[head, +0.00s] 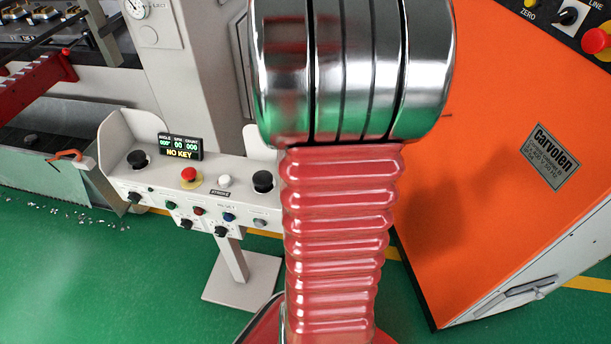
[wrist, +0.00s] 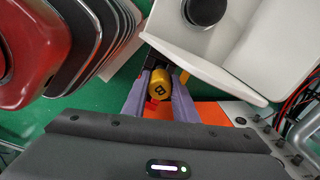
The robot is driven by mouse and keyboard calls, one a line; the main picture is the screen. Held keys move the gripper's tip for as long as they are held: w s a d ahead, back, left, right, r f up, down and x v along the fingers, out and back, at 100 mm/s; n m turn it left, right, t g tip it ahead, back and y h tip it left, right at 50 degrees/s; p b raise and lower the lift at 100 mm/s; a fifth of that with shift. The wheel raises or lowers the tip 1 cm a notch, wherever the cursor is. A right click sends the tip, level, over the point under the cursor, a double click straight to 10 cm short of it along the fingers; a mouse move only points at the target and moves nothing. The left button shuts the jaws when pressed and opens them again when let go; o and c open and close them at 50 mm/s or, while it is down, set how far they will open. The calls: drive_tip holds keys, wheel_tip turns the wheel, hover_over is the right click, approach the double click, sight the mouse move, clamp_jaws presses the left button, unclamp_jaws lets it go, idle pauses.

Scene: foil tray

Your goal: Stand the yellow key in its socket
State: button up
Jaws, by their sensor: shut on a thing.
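The yellow key (wrist: 160,83) shows in the wrist view as a gold-yellow cylindrical piece with a dark mark on its face. My gripper (wrist: 163,88) is shut on it, with a purple finger on either side. The key is beside the white console's edge and apart from the black knob at the top. In the head view my own arm fills the middle and hides the gripper and key. The console (head: 205,183) there carries a small display (head: 180,147) reading "NO KEY". I cannot make out the key's socket in either view.
The console has two black round knobs (head: 263,181), a red mushroom button (head: 189,175) and several small buttons. An orange cabinet (head: 500,150) stands at right. A grey machine with a red bar (head: 45,90) is at left. Green floor is open at lower left.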

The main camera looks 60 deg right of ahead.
drive_tip(key=shift+f, duration=2.2)
drive_tip(key=o, duration=1.2)
drive_tip(key=shift+c, duration=0.2)
wheel_tip(320, 180, up, 14)
drive_tip(key=shift+f, duration=0.15)
